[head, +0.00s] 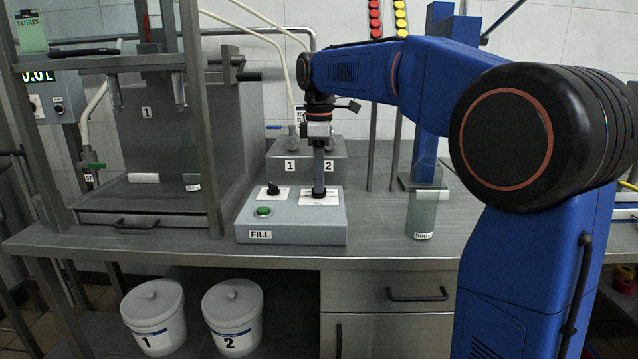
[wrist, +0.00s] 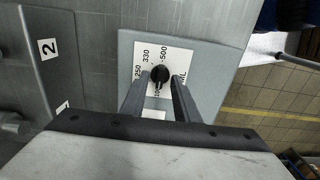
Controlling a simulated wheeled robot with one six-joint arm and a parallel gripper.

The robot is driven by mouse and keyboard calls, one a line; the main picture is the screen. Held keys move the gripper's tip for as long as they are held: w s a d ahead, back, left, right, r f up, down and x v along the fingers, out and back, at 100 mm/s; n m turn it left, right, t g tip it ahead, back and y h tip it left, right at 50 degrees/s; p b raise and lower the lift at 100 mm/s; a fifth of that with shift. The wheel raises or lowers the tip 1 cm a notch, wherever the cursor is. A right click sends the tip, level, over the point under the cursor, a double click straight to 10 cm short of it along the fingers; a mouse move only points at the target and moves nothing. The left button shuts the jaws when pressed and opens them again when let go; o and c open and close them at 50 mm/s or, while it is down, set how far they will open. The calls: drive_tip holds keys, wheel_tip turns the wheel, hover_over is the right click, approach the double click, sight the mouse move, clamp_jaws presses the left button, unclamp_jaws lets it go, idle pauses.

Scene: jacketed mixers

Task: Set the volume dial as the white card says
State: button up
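The volume dial (wrist: 159,73) is a black knob on a white scale plate marked 250, 330, 500 and ML, with a partly hidden number near the bottom. Its narrow end appears to point down the picture, toward that number. My gripper (wrist: 161,77) is open, with one finger on each side of the knob and gaps showing. In the head view my gripper (head: 319,187) points straight down at the dial on the grey FILL box (head: 290,237) and hides most of it. A pale green card (head: 31,32) hangs at upper left. I cannot read a white card naming a volume.
The FILL box also carries a green button (head: 263,211) and another black knob (head: 273,188). A clear container labelled 500 (head: 422,215) stands to its right. A metal frame (head: 199,120) rises to the left. Lidded tubs (head: 153,315) sit below the bench.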

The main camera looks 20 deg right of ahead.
drive_tip(key=shift+f, duration=0.75)
drive_tip(key=shift+c, duration=0.7)
clamp_jaws()
